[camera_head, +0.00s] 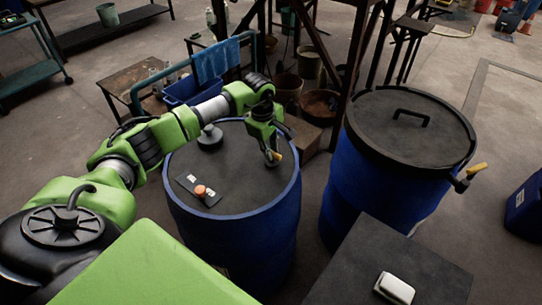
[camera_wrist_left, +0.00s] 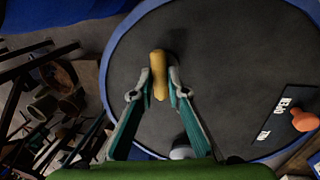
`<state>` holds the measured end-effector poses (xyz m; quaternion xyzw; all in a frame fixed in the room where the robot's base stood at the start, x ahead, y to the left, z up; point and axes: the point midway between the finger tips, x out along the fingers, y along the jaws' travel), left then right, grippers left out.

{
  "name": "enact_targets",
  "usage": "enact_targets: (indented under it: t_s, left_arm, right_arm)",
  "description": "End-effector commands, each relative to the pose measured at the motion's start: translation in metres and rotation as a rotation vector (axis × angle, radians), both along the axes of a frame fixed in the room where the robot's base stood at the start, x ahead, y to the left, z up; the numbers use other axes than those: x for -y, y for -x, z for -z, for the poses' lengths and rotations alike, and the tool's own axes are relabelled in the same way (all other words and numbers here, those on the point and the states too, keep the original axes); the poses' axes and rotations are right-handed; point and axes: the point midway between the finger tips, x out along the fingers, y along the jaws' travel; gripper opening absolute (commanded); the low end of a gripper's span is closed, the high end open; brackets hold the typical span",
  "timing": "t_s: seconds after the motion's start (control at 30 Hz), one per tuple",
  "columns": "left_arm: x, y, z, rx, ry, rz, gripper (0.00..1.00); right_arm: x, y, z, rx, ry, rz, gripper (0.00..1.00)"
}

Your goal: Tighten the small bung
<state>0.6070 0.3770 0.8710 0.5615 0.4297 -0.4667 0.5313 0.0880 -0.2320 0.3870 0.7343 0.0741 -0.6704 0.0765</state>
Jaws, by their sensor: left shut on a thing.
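The left vat (camera_head: 240,185) is a blue drum with a flat dark lid. My left gripper (camera_head: 272,158) points down at the right part of this lid. In the left wrist view my left gripper (camera_wrist_left: 160,92) is shut on a yellow bar-shaped grip, which I take to be the small bung (camera_wrist_left: 158,70). Part of the same yellow piece shows beside the fingertips in the head view (camera_head: 279,156). The fingers hide its lower part, so how it sits in the lid cannot be told. My right gripper is not in view.
A dark plate (camera_head: 186,180) with an orange knob (camera_head: 200,190) lies on the left lid, near a grey-topped fitting (camera_head: 209,137). A dark frame stands behind.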

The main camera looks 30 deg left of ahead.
Motion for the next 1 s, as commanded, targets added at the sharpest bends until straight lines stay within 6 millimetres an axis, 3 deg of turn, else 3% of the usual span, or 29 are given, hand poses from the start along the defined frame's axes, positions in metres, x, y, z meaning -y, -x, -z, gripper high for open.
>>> enact_targets:
  t_s: [0.37,0.4,0.43,0.47,0.83,1.0]
  left_arm:
    - [0.0,0.0,-0.001,0.0,0.0,0.029,0.0]
    - [0.0,0.0,-0.001,0.0,0.0,0.029,0.23]
    - [0.0,0.0,-0.001,0.0,0.0,0.029,0.3]
    - [0.0,0.0,-0.001,0.0,0.0,0.029,0.32]
    - [0.0,0.0,-0.004,0.0,0.0,0.026,0.32]
    - [-0.002,0.004,-0.026,0.004,-0.002,0.026,0.32]
  right_arm:
    - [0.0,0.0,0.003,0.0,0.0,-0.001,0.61]
    - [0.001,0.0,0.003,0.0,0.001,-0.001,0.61]
    - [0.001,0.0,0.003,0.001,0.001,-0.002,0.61]
    - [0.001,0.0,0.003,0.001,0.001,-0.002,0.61]
    - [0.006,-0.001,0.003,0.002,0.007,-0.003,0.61]
    - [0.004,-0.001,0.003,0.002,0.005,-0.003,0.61]
